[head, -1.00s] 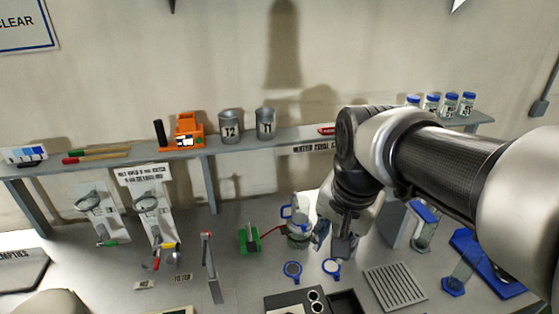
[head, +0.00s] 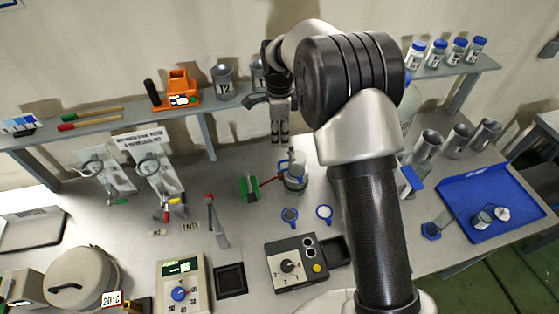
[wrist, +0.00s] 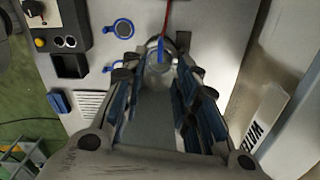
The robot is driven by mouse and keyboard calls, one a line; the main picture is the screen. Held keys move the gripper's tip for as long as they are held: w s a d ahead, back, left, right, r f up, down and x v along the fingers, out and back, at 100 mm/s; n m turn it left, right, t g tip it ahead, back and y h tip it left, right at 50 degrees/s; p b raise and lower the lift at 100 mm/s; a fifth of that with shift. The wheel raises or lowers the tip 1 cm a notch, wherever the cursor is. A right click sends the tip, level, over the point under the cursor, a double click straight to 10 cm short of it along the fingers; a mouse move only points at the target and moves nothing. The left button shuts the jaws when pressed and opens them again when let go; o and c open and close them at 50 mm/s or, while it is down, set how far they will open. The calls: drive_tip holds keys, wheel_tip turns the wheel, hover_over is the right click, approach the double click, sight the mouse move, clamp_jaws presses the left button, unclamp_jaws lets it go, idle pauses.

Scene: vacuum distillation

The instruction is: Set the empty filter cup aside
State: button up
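My gripper (head: 279,138) hangs fingers down near the shelf's front edge, above and slightly left of the glass flask (head: 293,178). In the wrist view my gripper (wrist: 164,85) has its fingers spread, and nothing is clearly held. The clear flask (wrist: 158,74) shows between the fingertips there, with a blue part (wrist: 161,48) at its top. The head view shows it standing below, apart from the fingers. I cannot tell which vessel is the filter cup; a small clear vessel (head: 483,220) and a white-topped one (head: 502,213) lie in the blue tray (head: 455,205).
A red hose joins the flask to a green stand (head: 249,187). Two blue-rimmed discs (head: 289,215) (head: 324,212) lie in front. Several metal cups (head: 428,144) stand at right. The shelf bears an orange device (head: 178,90) and metal beaker T2 (head: 223,83).

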sight(280, 164)
wheel_tip(280, 164, down, 14)
drive_tip(key=shift+f+b, duration=0.1)
drive_tip(key=shift+b, duration=0.3)
drive_tip(key=shift+c, duration=0.5)
clamp_jaws()
